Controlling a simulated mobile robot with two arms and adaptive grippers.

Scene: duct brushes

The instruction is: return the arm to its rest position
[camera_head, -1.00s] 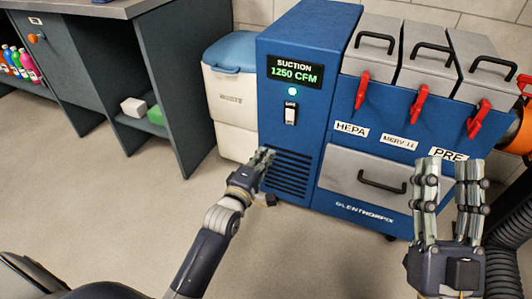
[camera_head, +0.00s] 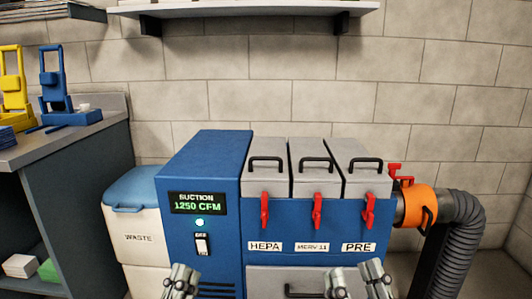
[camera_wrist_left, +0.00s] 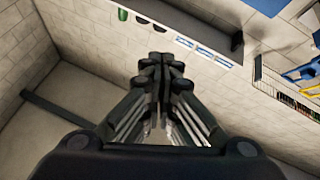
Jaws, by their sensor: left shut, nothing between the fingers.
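My left gripper (camera_head: 180,280) is at the bottom edge of the head view, in front of the blue suction unit (camera_head: 205,160). Only its fingertips show there. In the left wrist view its dark fingers (camera_wrist_left: 160,65) meet at the tips, shut with nothing between them. My right gripper (camera_head: 356,278) is at the bottom edge too, to the right of the left one, in front of the unit's grey drawer. Its two fingers stand apart with nothing seen between them. Both arms are below the head view.
A waste bin (camera_head: 135,220) with a blue lid stands left of the unit. A counter (camera_head: 60,140) holds yellow and blue stands at the left. An orange collar (camera_head: 418,205) and grey hose (camera_head: 462,235) are at the right. A shelf (camera_head: 250,10) hangs on the block wall.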

